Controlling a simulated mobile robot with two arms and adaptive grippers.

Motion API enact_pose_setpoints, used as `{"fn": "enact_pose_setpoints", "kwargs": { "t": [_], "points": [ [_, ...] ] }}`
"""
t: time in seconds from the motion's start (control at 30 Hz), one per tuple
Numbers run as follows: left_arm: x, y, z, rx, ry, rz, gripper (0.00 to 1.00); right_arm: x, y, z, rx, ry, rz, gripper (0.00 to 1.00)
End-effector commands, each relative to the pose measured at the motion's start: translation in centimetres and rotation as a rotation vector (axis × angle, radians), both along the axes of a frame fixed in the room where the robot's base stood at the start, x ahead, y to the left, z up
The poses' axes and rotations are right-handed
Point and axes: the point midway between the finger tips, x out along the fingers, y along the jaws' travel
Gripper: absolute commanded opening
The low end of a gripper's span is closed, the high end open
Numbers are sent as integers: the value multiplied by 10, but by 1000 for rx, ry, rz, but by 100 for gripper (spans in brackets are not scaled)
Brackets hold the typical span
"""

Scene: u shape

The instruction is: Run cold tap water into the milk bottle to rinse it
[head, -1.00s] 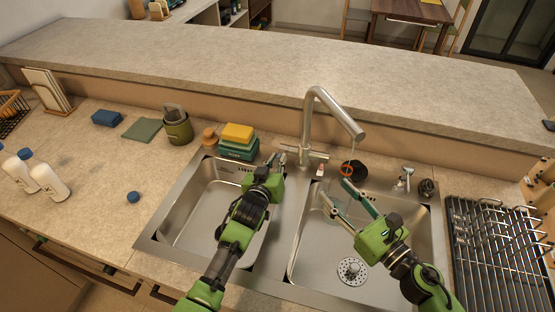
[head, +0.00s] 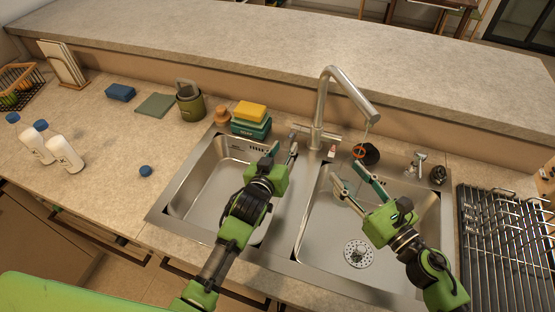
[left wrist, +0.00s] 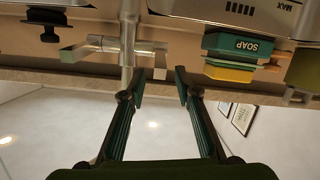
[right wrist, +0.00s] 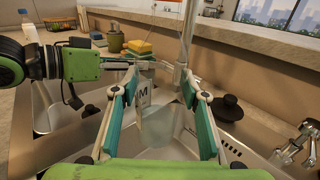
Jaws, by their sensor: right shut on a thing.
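The tap (head: 345,90) stands behind the double sink, and a thin stream (head: 366,132) falls from its spout. A mostly see-through bottle (head: 347,187) is in my right gripper (head: 352,180), below the spout over the right basin. An orange ring (head: 359,152) at the stream's lower end looks like its mouth. In the right wrist view the bottle (right wrist: 157,125) appears pale, upright and between the fingers, with a lettered label. My left gripper (head: 283,151) is open and empty near the tap lever (head: 299,128); its fingers stand apart below the tap (left wrist: 128,50) in the left wrist view.
Soap box and yellow sponge (head: 250,112) stand behind the left basin (head: 200,180). A black stopper-like object (head: 371,154) is behind the right basin. A metal rack (head: 500,240) fills the right. White bottles (head: 64,154) stand on the left counter.

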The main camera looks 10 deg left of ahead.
Motion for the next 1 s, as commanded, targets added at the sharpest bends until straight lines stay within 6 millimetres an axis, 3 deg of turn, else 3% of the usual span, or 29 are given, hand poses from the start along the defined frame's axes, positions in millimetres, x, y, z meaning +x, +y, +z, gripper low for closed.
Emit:
{"fn": "enact_pose_setpoints", "kwargs": {
  "t": [0.1,0.3,0.73,0.77,0.87,1.0],
  "points": [
    [-24,4,5,0,1,0,30,0,0,1,1,-2,0,1],
    [-51,9,13,0,1,-1,30,0,0,1,1,-2,0,1],
    [-61,12,16,0,1,-1,30,0,0,1,1,-2,0,1],
    [-61,12,16,0,1,-1,27,0,0,1,1,-2,0,1],
    [-59,12,17,0,5,1,1,0,0,1,0,-2,0,1],
    [-42,16,18,1,50,12,0,0,0,1,1,-2,0,1]
  ]
}}
